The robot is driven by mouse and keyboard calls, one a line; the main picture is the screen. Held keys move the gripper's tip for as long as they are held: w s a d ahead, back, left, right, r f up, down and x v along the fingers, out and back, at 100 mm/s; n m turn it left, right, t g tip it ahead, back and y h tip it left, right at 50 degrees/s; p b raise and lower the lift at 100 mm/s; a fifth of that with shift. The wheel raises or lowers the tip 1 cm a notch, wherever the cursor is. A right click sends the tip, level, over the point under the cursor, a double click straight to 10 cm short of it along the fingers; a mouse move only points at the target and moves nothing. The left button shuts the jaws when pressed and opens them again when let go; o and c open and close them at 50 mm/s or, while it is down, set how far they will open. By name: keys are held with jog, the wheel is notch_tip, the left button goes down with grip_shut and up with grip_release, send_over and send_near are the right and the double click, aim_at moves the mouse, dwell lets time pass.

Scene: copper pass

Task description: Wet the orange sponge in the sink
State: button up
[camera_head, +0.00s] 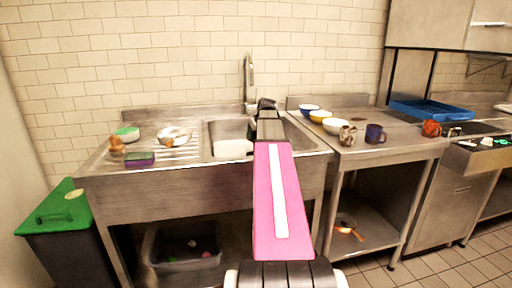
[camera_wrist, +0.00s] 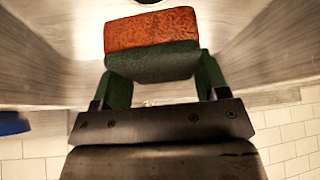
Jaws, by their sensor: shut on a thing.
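An orange sponge (camera_wrist: 152,28) with a dark green scouring side shows in the wrist view. My gripper (camera_wrist: 160,68) is shut on it, one green-padded finger on each side. Behind the sponge are the sink's grey metal walls, and a dark round drain shows in part at the top edge. In the head view my pink arm reaches over the sink (camera_head: 228,130), and its black end is in front of the tap (camera_head: 249,75). The sponge is hidden there behind my arm. I cannot tell whether it is wet or whether water is running.
On the drainboard left of the sink are a purple-and-green sponge (camera_head: 140,158), a bowl with a green rim (camera_head: 127,134) and a metal pan (camera_head: 173,136). Bowls, a patterned mug (camera_head: 347,136) and a dark blue mug (camera_head: 375,134) stand on the right counter. A green-lidded bin (camera_head: 55,210) is at the left.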

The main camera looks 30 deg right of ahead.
jog(key=shift+r, duration=4.15)
jog(key=shift+r, duration=0.1)
notch_tip(320, 180, up, 4)
jog(key=shift+f, duration=0.1)
